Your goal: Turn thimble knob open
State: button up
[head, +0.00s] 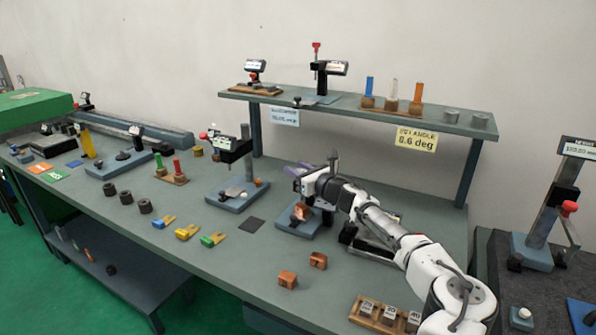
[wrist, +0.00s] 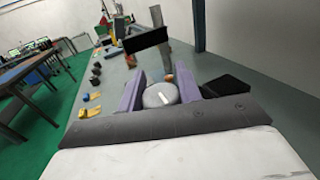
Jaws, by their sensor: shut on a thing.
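My gripper (head: 302,175) reaches over a small bench gauge (head: 296,224) near the middle of the bench. The gauge has a blue-grey base and a copper-coloured piece (head: 299,211) on it. In the wrist view my gripper (wrist: 159,84) has its two purple fingers on either side of a round grey knob (wrist: 158,95) with a white mark on its face. The fingers are closed on the knob. In the head view the knob is not clearly visible behind my gripper and arm.
A similar gauge stand (head: 232,150) stands left of my gripper. Several coloured clamps lie on the bench in front. Two copper blocks (head: 288,280) and a wooden tray (head: 383,315) are at the near right. A shelf (head: 360,112) spans the back above my arm.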

jog(key=shift+d+r, duration=0.1)
jog(key=shift+r, duration=0.05)
jog(key=o, duration=1)
jog(key=b+v, duration=0.5)
jog(key=v, duration=0.8)
jog(key=shift+s+d, duration=0.2)
jog(key=shift+s, duration=0.1)
